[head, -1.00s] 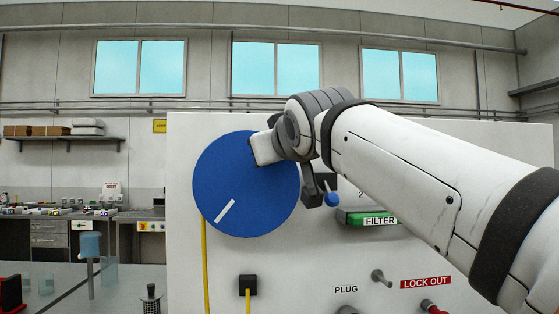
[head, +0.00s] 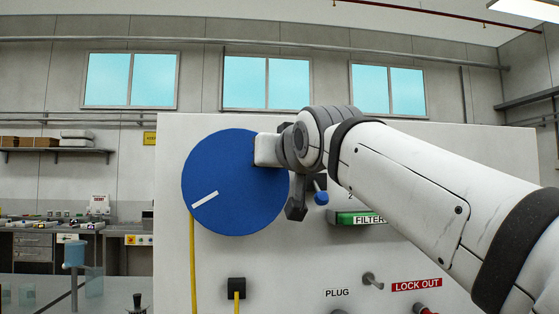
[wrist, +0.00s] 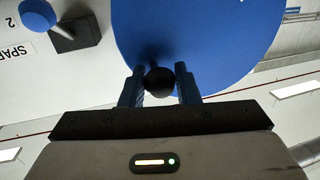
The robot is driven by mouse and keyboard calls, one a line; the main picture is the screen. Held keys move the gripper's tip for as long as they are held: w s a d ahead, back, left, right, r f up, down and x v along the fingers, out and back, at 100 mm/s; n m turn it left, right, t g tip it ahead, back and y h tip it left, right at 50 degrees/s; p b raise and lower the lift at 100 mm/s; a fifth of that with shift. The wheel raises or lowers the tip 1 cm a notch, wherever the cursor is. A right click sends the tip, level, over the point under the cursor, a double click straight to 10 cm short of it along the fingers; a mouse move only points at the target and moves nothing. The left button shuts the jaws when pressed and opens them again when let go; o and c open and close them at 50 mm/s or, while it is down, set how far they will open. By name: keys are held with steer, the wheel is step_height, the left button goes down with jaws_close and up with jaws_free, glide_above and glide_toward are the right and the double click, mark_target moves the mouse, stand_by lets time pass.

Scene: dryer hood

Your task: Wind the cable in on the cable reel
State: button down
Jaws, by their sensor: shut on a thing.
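The cable reel (head: 225,170) is a big blue disc on the front of a pale panel, with a white bar mark at its lower left. The yellow cable (head: 192,260) hangs straight down from the reel's left edge. My gripper (head: 268,150) is at the reel's upper right, and its fingertips are hidden by its body in the head view. In the wrist view, the two fingers (wrist: 160,75) are shut on a round black knob (wrist: 159,84) on the blue reel face (wrist: 200,35).
Right of the reel are a blue-tipped lever (head: 321,197), a green FILTER part (head: 348,217), a PLUG label and a LOCK OUT label (head: 416,285). A black socket (head: 236,287) with yellow cable sits below the reel. The panel between them is bare.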

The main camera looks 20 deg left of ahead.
steer(key=shift+a+f, duration=0.1)
steer(key=shift+f, duration=0.05)
steer(key=c, duration=1.5)
jaws_free()
steer(key=shift+s, duration=0.1)
steer(key=shift+o, duration=0.8)
steer(key=shift+s, duration=0.1)
steer(key=shift+o, duration=1)
steer(key=b+v, duration=0.1)
steer(key=v, duration=0.6)
steer(key=shift+s, duration=0.3)
